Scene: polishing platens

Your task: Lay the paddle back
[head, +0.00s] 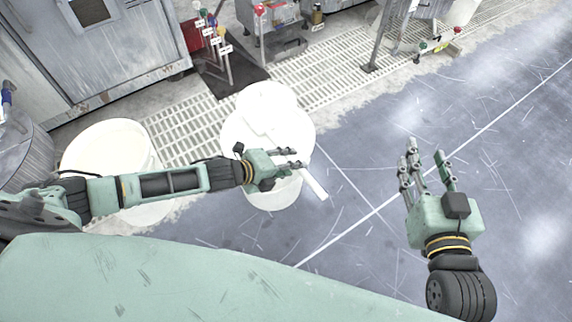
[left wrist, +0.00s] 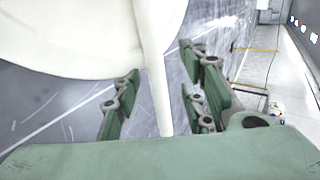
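The white paddle lies across a white round tub (head: 238,165); its pale handle (head: 315,184) sticks out past the tub's right edge. My left gripper (head: 298,158) is over that edge, at the handle. In the left wrist view the handle (left wrist: 153,80) runs between the fingers of my left gripper (left wrist: 160,70), with gaps showing on both sides, so it looks open around it. Part of the paddle is hidden by the gripper in the head view. My right gripper (head: 427,160) is open and empty above the floor at right.
Another white tub (head: 105,145) stands to the left, under my left arm. A floor grating (head: 185,128) runs behind the tubs, with a grey cabinet (head: 105,60) at back left. Colored-handled tools (head: 216,42) stand beyond. The blue-grey floor (head: 490,140) at right is clear.

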